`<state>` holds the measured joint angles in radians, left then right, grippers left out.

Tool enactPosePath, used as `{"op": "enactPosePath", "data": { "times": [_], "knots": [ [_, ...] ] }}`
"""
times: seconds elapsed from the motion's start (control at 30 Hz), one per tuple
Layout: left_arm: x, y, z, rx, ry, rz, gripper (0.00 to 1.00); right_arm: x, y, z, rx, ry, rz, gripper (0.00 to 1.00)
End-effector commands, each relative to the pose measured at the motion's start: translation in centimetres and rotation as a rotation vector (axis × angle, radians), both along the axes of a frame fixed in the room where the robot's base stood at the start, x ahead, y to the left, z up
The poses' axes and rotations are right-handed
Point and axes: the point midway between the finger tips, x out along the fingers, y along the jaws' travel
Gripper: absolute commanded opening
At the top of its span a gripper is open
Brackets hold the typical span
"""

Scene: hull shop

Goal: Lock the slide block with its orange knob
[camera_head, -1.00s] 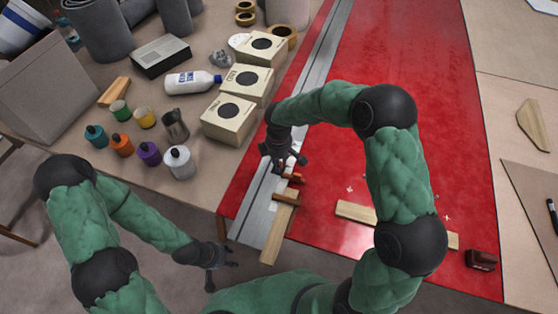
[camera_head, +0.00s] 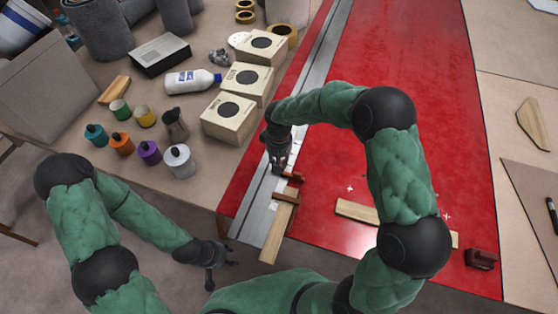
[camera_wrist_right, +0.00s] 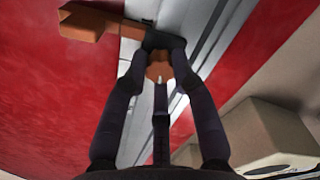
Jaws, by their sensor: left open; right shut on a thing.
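The orange knob (camera_wrist_right: 159,68) shows in the right wrist view between the fingertips of my right gripper (camera_wrist_right: 160,60), which is shut on it. The dark slide block (camera_wrist_right: 164,41) sits just beyond the knob, over the grey metal rail, partly covered by the fingers. In the head view my right gripper (camera_head: 279,168) points down at the rail (camera_head: 262,205) and hides the knob. My left gripper (camera_head: 222,272) is open and empty, off the near edge of the table.
An orange-brown clamp piece (camera_head: 286,195) and a wooden strip (camera_head: 275,236) lie beside the rail. Another wooden strip (camera_head: 356,212) lies on the red surface (camera_head: 430,120).

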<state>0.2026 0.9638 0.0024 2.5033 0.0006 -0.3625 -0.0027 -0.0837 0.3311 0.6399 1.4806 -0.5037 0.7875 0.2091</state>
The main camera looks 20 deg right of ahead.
Motion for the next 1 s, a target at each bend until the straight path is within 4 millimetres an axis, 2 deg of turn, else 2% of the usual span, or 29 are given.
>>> {"op": "enactPosePath", "data": {
  "times": [0.4, 0.97, 1.0],
  "knots": [
    [0.0, 0.0, -0.24, 0.0, 0.0, 0.0, 0.44, 0.13, 0.09, 0.04, 0.002, -0.005, -0.194, 0.0],
    [0.0, 0.0, -0.26, 0.0, 0.0, 0.0, 0.44, 0.15, 0.08, 0.07, 0.003, -0.004, -0.223, 0.0],
    [0.0, 0.0, -0.26, 0.0, 0.0, 0.0, 0.44, 0.15, 0.08, 0.07, 0.003, -0.004, -0.222, 0.35]
  ]
}}
